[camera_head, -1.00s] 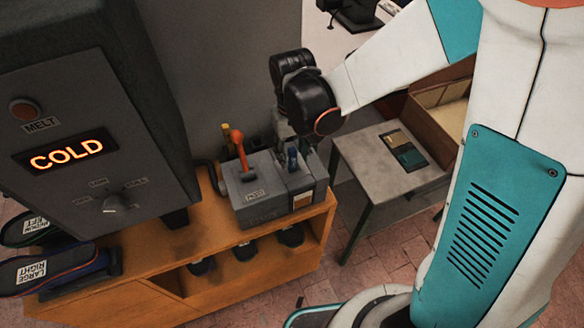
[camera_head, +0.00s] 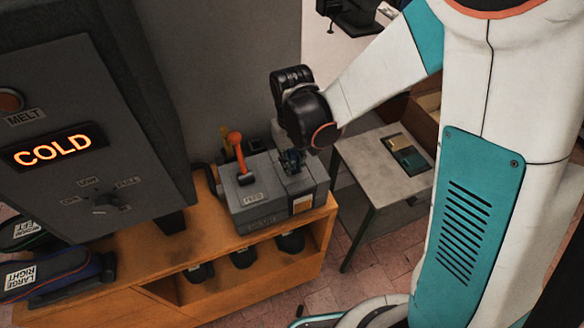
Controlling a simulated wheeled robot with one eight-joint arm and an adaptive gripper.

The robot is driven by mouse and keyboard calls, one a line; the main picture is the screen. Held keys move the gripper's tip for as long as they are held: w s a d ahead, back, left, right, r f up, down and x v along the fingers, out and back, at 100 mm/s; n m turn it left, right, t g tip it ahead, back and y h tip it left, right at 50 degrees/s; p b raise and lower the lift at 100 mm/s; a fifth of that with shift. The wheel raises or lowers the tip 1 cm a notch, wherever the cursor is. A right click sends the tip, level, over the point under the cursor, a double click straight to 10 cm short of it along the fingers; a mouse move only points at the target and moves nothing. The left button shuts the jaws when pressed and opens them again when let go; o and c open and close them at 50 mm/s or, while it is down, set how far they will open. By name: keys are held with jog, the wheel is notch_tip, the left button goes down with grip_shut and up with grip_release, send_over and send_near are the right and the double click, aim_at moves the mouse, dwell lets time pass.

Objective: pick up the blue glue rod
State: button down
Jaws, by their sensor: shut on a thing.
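A small blue piece, the blue glue rod (camera_head: 293,162), shows at the top of the grey feed box (camera_head: 262,205), at its right part. My gripper (camera_head: 291,155) points down right over that spot, its fingers shut around the blue rod. The fingers are dark and small here, and they hide most of the rod. I cannot tell whether the rod's lower end is still inside the box.
An orange-handled lever (camera_head: 236,142) stands on the box just left of my gripper. The wooden bench (camera_head: 140,262) holds the box, and dark shoe-like forms sit on its lower shelf. A large grey machine reading COLD (camera_head: 52,150) is at left. A grey side table (camera_head: 372,172) is at right.

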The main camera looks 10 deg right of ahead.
notch_tip(320, 180, up, 20)
jog(key=p, duration=1.3)
